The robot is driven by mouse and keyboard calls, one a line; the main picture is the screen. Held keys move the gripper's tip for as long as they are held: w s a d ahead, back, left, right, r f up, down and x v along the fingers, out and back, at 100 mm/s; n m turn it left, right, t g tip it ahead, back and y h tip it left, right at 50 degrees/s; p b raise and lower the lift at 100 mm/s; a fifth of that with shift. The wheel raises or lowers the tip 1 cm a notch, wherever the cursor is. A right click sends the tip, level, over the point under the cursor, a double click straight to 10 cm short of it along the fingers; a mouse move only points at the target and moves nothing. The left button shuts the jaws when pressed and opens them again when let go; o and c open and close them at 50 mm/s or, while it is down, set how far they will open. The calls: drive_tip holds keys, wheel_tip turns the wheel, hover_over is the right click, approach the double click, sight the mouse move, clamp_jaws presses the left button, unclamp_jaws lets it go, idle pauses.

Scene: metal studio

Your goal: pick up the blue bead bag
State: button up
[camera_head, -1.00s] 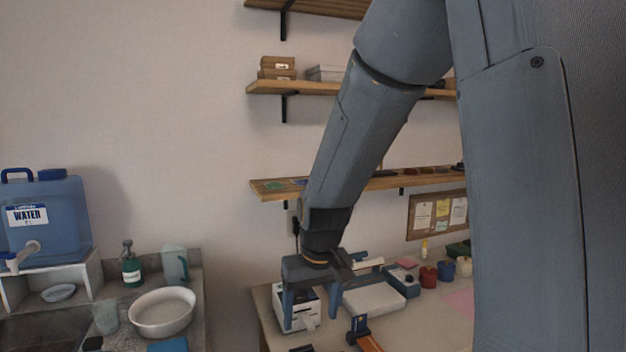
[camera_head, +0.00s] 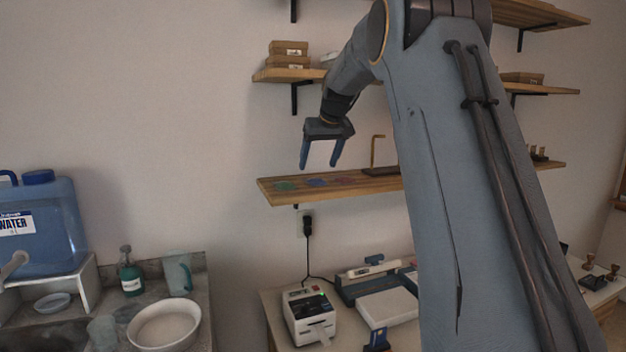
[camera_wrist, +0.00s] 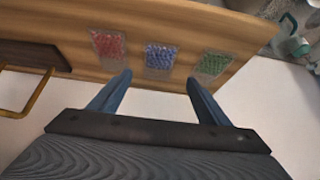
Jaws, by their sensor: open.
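The blue bead bag (camera_wrist: 159,58) is a small clear bag of blue beads lying flat on the wooden shelf, between a bag of red beads (camera_wrist: 109,45) and a bag of green beads (camera_wrist: 211,66) in the wrist view. In the head view the blue bag (camera_head: 316,182) is a small blue patch on the lower shelf (camera_head: 345,190). My gripper (camera_head: 319,166) is open and empty, fingers pointing down above the shelf. In the wrist view its fingertips (camera_wrist: 157,75) lie to either side of the blue bag's near edge, apart from it.
A dark base with a bent brass rod (camera_head: 378,152) stands on the shelf right of my gripper. Boxes (camera_head: 288,53) sit on the shelf above. Below are a label printer (camera_head: 309,315), a sink counter with a white bowl (camera_head: 163,325) and a water jug (camera_head: 40,225).

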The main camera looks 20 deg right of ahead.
sight(316, 178)
drive_tip(key=shift+w+d+f+p, duration=0.35)
drive_tip(key=shift+d+f+p, duration=0.05)
drive_tip(key=shift+f, duration=0.2)
drive_tip(key=shift+a+p+x, duration=0.2)
drive_tip(key=shift+p+x, duration=1.1)
drive_tip(key=shift+x, duration=1)
drive_tip(key=shift+w+r, duration=0.1)
drive_tip(key=c, duration=1.1)
drive_tip(key=shift+c, duration=0.2)
drive_tip(key=shift+r, duration=0.2)
